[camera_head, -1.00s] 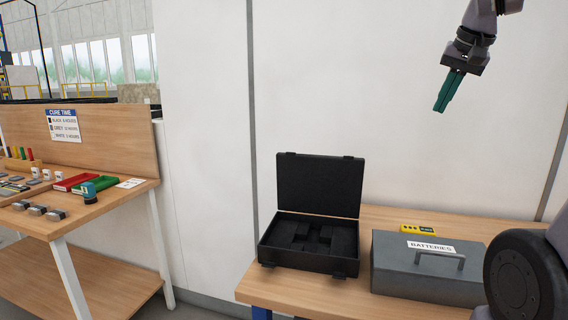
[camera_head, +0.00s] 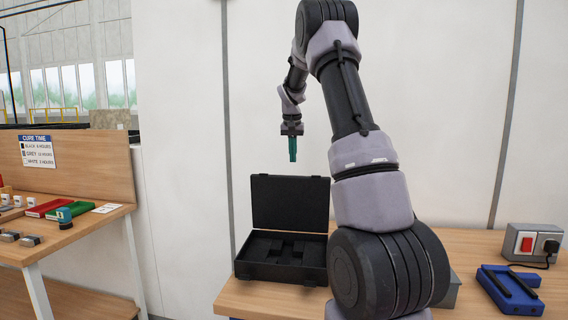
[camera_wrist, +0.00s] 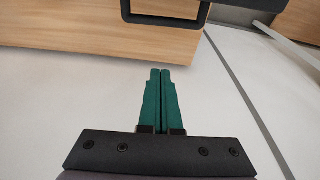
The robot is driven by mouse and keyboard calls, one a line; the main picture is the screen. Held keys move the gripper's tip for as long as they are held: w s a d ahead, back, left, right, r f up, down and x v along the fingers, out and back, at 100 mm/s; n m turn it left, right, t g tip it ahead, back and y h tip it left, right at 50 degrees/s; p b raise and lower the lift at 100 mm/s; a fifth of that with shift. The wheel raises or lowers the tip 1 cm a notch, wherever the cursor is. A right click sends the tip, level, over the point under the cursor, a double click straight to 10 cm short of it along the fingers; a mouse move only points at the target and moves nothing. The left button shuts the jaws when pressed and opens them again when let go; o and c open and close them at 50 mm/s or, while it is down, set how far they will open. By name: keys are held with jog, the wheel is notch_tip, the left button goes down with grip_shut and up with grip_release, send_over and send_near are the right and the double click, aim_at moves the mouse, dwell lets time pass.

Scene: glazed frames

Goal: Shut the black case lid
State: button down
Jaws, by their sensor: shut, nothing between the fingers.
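The black case (camera_head: 282,272) stands on the wooden table near its left end. Its lid (camera_head: 290,203) is raised about upright at the back, and the dark insert with cut-outs shows inside. My gripper (camera_head: 292,160) has green fingers pointing down, in the air above the raised lid in the head view, apart from it. In the wrist view my gripper (camera_wrist: 160,70) has its fingers together with nothing between them.
The grey box labelled batteries is mostly hidden behind my arm. A blue tray (camera_head: 510,290) and a grey switch box (camera_head: 533,243) lie at the right of the table (camera_head: 470,262). A white wall (camera_head: 185,130) stands behind. Another workbench (camera_head: 75,240) is at left.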

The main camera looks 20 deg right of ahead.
aim_at(292, 176)
jog(key=shift+s+a+f, duration=0.2)
jog(key=shift+s+f, duration=0.15)
jog(key=shift+f, duration=0.95)
jog(key=shift+s+a+f, duration=0.15)
jog(key=shift+s+f, duration=0.15)
jog(key=shift+f, duration=0.95)
jog(key=shift+s+a+f, duration=0.2)
jog(key=shift+s+f, duration=0.15)
jog(key=shift+f, duration=0.95)
